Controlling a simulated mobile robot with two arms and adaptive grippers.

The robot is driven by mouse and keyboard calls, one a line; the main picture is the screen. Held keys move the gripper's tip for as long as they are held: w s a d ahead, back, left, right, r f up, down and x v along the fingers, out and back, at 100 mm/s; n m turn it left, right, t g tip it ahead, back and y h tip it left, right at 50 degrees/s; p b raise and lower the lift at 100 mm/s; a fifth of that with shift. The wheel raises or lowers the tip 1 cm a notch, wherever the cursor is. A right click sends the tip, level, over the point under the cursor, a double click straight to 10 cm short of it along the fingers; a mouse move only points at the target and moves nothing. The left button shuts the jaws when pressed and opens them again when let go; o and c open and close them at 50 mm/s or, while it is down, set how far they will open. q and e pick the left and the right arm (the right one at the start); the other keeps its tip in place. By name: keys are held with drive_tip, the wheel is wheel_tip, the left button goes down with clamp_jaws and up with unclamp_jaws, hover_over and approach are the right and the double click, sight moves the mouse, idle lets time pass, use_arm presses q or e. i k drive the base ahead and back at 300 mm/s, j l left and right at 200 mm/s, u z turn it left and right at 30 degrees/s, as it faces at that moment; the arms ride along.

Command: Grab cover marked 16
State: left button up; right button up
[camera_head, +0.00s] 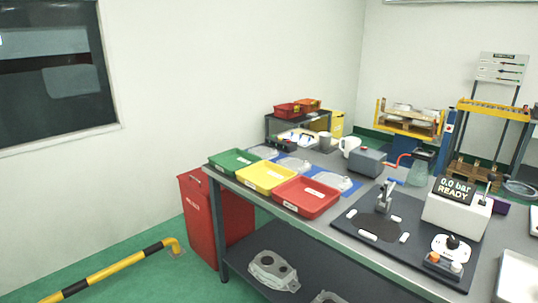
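Flat grey covers lie in a row on the workbench behind the coloured trays: one at the left (264,152), one in the middle (293,163) and one at the right (332,180). The middle and right ones lie on blue mats. Their near edges are partly hidden by the trays. I cannot read a number 16 on any of them. A grey casting (273,271) lies on the lower shelf, and another (327,297) is cut off by the bottom edge. Neither of my grippers is in view.
Green (234,161), yellow (266,178) and red (306,197) trays line the front edge of the bench. A test station with a black plate (350,222), clamp and display box (457,207) fills the right. A red bin (214,222) and yellow-black rail (110,273) stand left.

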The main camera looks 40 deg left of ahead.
sight(265, 152)
drive_tip(key=i+j+u, duration=0.25)
drive_tip(key=i+j, duration=0.2)
drive_tip(key=i+j+u, duration=0.2)
drive_tip(key=i+j, duration=0.15)
drive_tip(key=i, duration=0.2)
drive_tip(key=i+j+u, duration=0.25)
drive_tip(key=i, duration=0.3)
